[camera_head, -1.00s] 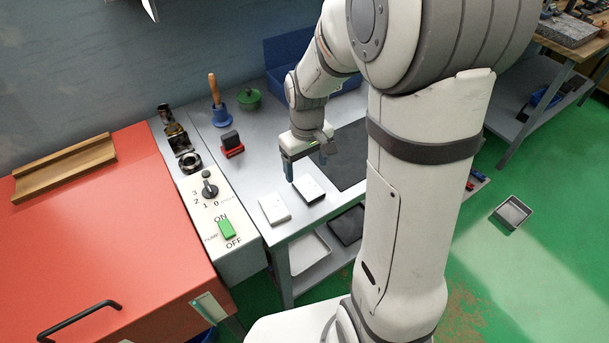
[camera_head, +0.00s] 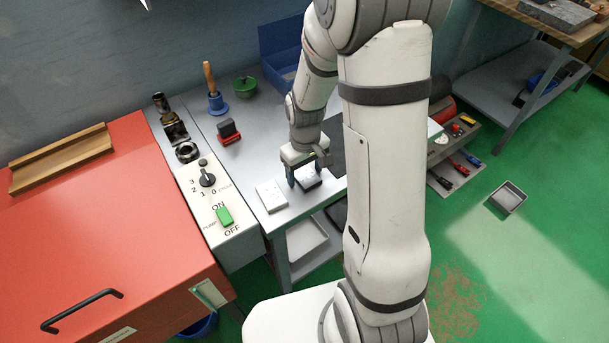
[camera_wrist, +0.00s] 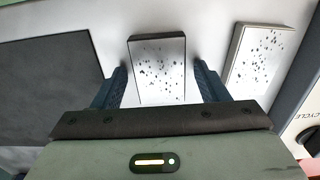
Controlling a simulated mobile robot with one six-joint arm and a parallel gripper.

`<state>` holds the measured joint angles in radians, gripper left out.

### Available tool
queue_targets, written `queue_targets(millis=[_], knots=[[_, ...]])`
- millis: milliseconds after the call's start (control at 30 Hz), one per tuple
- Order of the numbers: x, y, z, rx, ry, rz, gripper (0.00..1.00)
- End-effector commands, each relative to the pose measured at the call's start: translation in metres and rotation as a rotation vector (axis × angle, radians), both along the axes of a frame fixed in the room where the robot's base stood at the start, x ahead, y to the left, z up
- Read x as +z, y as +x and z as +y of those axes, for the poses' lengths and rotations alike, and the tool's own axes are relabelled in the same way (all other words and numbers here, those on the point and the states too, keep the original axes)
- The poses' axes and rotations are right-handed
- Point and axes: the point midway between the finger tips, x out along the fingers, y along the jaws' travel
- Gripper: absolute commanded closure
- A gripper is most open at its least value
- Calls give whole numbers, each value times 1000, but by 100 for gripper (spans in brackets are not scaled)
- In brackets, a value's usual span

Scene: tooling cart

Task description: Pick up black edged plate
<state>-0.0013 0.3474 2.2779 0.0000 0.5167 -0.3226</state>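The black edged plate (camera_head: 312,184) lies flat near the front edge of the cart top, its pale speckled face up. In the wrist view the plate (camera_wrist: 158,72) shows its dark edge along the far side. My gripper (camera_head: 305,180) is down at this plate and partly hides it in the head view. In the wrist view my gripper (camera_wrist: 160,76) is open, with one blue finger on each side of the plate and a visible gap at each. I cannot tell the exact fingertip height.
A similar plate with a light edge (camera_head: 271,196) lies close to the left; it is on the right in the wrist view (camera_wrist: 262,56). A dark mat (camera_wrist: 45,88) lies on the other side. A red stamp-like block (camera_head: 229,132) and control panel (camera_head: 214,195) are further left.

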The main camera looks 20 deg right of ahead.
Motion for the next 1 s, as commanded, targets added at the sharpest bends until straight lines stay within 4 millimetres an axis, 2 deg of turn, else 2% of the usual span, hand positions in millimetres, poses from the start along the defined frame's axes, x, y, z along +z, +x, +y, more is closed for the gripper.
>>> queue_targets(millis=[67, 700, 1000], knots=[[0, 0, 0, 0, 0, 0, 39], [0, 0, -1, -2, 0, -1, 92], [5, 1, -1, -2, 0, -4, 92]])
